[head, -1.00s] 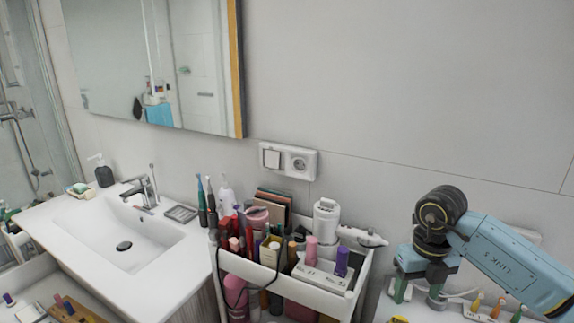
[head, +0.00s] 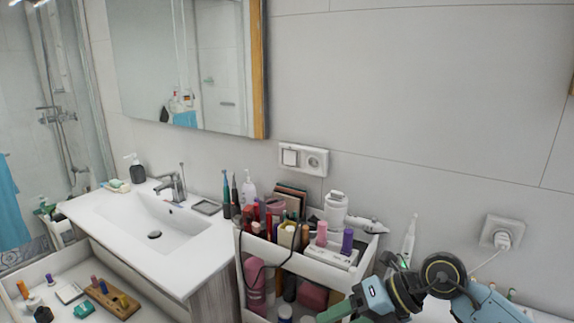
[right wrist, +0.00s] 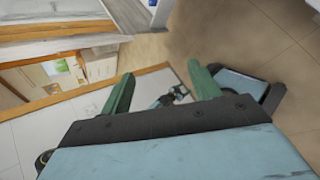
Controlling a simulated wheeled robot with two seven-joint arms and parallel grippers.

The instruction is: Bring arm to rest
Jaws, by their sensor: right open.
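My right arm shows at the lower right of the head view, in front of the cart's right side. Behind the fingers are the floor, a wooden frame edge and a small dark and light-blue object that I cannot identify. My left gripper is in neither view.
A white cart (head: 322,270) full of cosmetics stands left of my right arm. A white sink (head: 150,222) is farther left, above an open drawer (head: 150,308) with small items. A wall socket with a plug (head: 502,234) is at the right.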

